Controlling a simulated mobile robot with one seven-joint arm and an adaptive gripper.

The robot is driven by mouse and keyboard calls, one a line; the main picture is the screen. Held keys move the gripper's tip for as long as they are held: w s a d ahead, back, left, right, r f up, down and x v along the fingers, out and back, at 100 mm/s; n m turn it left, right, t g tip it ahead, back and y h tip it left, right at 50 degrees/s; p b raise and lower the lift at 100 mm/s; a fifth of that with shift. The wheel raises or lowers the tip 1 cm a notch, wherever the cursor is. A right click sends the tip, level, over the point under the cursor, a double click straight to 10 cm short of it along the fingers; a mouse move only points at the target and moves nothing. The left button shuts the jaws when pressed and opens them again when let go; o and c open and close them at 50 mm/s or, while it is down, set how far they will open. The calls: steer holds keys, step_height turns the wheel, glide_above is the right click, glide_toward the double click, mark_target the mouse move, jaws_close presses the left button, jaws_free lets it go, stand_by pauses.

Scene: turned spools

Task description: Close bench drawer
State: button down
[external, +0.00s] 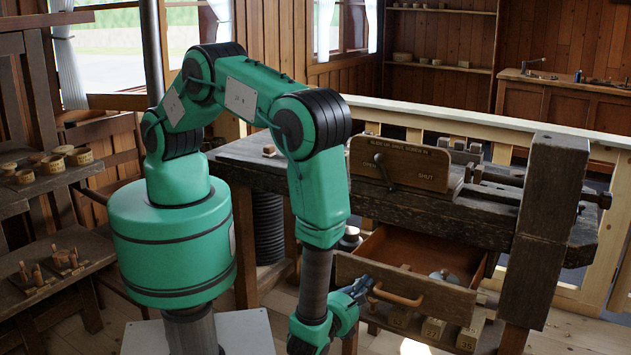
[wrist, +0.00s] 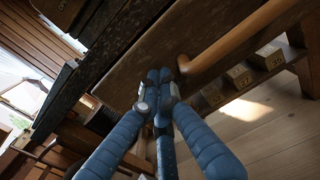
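The bench drawer (external: 440,300) is pulled out below the dark wooden bench (external: 460,225), and its open inside shows in the external view. It holds a grey round object (external: 445,277). A curved wooden handle (external: 397,296) is on its front and also crosses the wrist view (wrist: 235,38). My gripper (external: 358,287) is by the left part of the drawer front, just left of the handle's near end. In the wrist view my blue fingers (wrist: 159,78) come together at the tips with nothing seen between them. I cannot tell whether they touch the wood.
Several numbered wooden blocks (external: 433,328) sit on a shelf under the drawer, also seen in the wrist view (wrist: 240,75). The bench's thick upright post (external: 545,230) stands right of the drawer. Shelves with small wooden pieces (external: 50,165) are at the left.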

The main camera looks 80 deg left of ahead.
mark_target(397, 261)
steer(key=x, duration=2.2)
steer(key=shift+f, duration=0.1)
steer(key=shift+w+a, duration=0.35)
steer(key=shift+d, duration=0.1)
steer(key=p+v, duration=0.1)
steer(key=v, duration=1.3)
steer(key=shift+s, duration=0.15)
